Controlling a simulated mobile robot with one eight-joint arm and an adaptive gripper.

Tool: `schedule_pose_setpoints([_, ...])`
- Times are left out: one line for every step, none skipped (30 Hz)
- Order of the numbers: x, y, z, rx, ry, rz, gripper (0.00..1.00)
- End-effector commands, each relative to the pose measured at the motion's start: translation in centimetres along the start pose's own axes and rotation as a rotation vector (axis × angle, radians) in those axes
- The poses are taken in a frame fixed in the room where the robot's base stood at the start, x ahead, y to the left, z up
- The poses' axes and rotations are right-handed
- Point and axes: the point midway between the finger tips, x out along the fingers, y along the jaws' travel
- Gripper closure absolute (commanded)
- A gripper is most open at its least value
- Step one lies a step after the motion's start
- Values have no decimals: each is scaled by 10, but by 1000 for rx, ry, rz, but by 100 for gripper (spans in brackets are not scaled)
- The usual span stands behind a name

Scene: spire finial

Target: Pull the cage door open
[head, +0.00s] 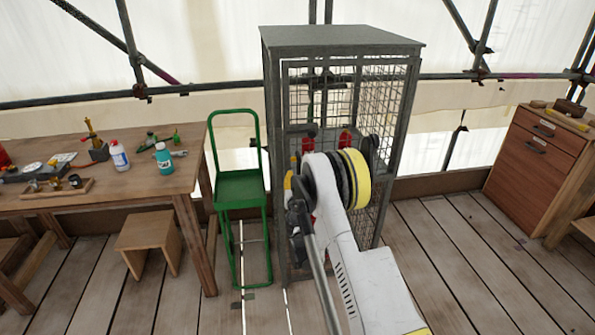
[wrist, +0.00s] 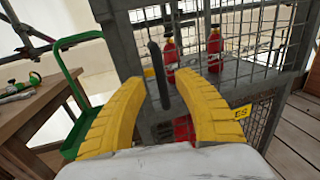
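The cage (head: 340,38) is a tall grey metal frame with wire mesh, standing in the middle of the head view. Its mesh door faces me and looks shut, though my arm covers much of it. The dark upright handle (wrist: 158,75) shows in the wrist view. My gripper (wrist: 160,80) is open, its two yellow fingers on either side of the handle in the picture. I see no clear contact, and cannot tell how deep the handle sits between the fingers. In the head view, my arm mostly hides the gripper.
Red bottles (wrist: 214,50) stand on a shelf inside the cage. A green hand truck (head: 240,187) stands close at its left, beside a wooden workbench (head: 150,172) and stool (head: 148,232). A wooden drawer cabinet (head: 535,160) is at right. Plank floor is clear between cage and cabinet.

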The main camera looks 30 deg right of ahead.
Motion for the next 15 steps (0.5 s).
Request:
schedule_pose_setpoints([11, 0, -3, 1, 0, -1, 62])
schedule_pose_setpoints([16, 0, -3, 1, 0, 0, 62])
schedule_pose_setpoints([24, 0, -2, 1, 0, 0, 62])
schedule_pose_setpoints([29, 0, -2, 1, 0, 0, 62])
schedule_pose_setpoints([34, 0, -2, 2, 0, 0, 62])
schedule_pose_setpoints([39, 0, -2, 2, 0, 0, 62])
schedule_pose_setpoints([43, 0, -2, 2, 0, 0, 62])
schedule_pose_setpoints([46, 0, -2, 2, 0, 0, 62])
schedule_pose_setpoints([50, 0, -1, 2, 0, 0, 62])
schedule_pose_setpoints([52, 0, -1, 2, 0, 0, 62])
schedule_pose_setpoints([54, 0, -1, 2, 0, 0, 62])
schedule_pose_setpoints([56, 0, 0, 2, 0, 0, 62])
schedule_pose_setpoints([56, 0, 0, 2, 0, 0, 62])
schedule_pose_setpoints([57, 0, 0, 2, 0, 0, 62])
schedule_pose_setpoints([57, 0, 0, 3, 0, 0, 62])
